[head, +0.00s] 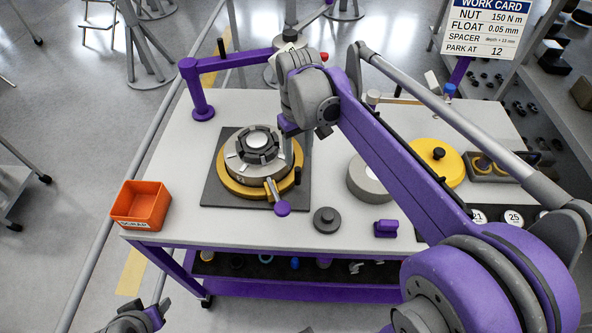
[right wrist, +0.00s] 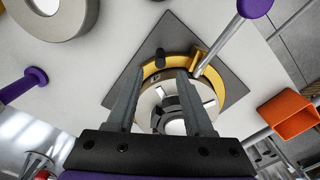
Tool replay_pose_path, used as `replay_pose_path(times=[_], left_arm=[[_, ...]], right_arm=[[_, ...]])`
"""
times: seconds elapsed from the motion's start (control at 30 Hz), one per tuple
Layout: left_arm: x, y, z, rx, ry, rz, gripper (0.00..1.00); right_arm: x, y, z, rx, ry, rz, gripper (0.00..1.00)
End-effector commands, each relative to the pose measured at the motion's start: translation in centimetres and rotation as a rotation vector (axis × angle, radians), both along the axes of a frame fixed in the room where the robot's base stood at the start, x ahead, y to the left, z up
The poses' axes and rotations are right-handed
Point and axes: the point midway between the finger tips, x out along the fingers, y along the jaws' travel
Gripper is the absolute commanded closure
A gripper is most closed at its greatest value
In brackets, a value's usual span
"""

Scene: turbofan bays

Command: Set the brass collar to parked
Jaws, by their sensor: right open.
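The brass collar (head: 232,188) is a golden ring around the base of a round grey hub (head: 257,148) on a dark square mat. Its lever ends in a purple knob (head: 282,208) pointing toward the front of the table. In the right wrist view the collar (right wrist: 151,68) shows beyond my fingers, with its lever knob (right wrist: 255,7) at upper right. My right gripper (right wrist: 156,74) is open and empty above the hub; in the head view the arm partly hides it. My left gripper (head: 150,316) is at the bottom edge, away from the collar, its jaws unclear.
An orange scrap bin (head: 141,205) stands at the table's left corner. A grey ring (head: 366,181), a dark knobbed disc (head: 326,220) and a purple block (head: 386,228) lie to the right. A purple swing arm (head: 201,100) stands behind. A work card (head: 487,30) reads "PARK AT 12".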

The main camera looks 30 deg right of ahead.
Motion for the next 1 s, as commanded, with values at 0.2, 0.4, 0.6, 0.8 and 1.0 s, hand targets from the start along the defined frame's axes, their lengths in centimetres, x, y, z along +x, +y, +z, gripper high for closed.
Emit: replay_pose_path(times=[0.2, 0.4, 0.6, 0.8, 1.0], left_arm=[[-0.2, 0.0, -0.5, 0.000, 0.003, 0.000, 0.48], [-0.2, 0.0, -0.7, 0.000, 0.004, 0.000, 0.48], [-0.2, 0.0, -0.7, 0.000, 0.005, 0.000, 0.48], [-0.2, 0.0, -0.7, 0.000, 0.004, 0.000, 0.48], [-0.2, 0.0, -0.7, 0.000, 0.004, 0.000, 0.48]], right_arm=[[0.0, 0.0, -4.5, 0.000, 0.000, 0.000, 0.48], [0.0, 0.0, -7.1, 0.000, -0.001, 0.000, 0.48], [0.0, 0.0, -8.0, 0.000, -0.001, 0.000, 0.48], [0.0, 0.0, -8.0, 0.000, -0.002, 0.000, 0.48], [0.0, 0.0, -8.0, 0.000, -0.002, 0.000, 0.80]])
